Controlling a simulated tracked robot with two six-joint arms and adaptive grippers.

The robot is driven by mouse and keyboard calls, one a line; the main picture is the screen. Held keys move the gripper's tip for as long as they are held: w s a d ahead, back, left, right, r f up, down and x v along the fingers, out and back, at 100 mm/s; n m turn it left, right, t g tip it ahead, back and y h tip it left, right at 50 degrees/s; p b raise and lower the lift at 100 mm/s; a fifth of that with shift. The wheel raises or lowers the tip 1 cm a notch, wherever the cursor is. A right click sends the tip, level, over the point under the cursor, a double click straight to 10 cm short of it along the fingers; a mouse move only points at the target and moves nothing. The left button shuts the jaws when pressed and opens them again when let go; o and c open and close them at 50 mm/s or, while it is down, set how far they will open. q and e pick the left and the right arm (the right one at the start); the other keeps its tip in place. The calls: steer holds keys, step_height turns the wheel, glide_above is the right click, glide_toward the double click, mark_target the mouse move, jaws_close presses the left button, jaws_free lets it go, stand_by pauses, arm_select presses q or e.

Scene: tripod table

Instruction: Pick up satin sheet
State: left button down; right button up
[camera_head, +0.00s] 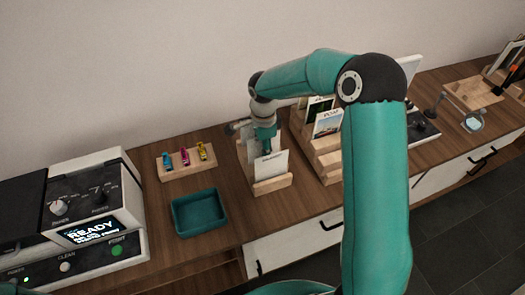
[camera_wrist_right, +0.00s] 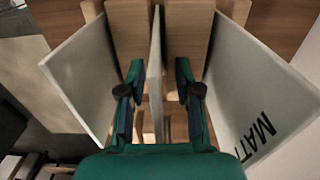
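A wooden rack (camera_head: 272,184) holds several upright sheets. Its front white sheet (camera_head: 271,164) has a small label that I cannot read in the head view. My right gripper (camera_head: 266,148) is lowered into the rack from above. In the right wrist view its fingers (camera_wrist_right: 158,90) are open, one on each side of a thin middle sheet (camera_wrist_right: 155,60) seen edge-on, with gaps to both sides. The sheet on the right (camera_wrist_right: 255,90) reads "MATT"; another sheet (camera_wrist_right: 85,75) stands on the left. No satin label is readable. My left gripper is not in view.
A teal tray (camera_head: 200,212) lies left of the rack on the wooden table. Behind it is a wooden holder (camera_head: 187,162) with small coloured items. A white machine (camera_head: 95,205) stands at far left. Card stands (camera_head: 322,150) are close on the right.

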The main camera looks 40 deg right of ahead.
jaws_close()
steer(key=shift+r, duration=0.15)
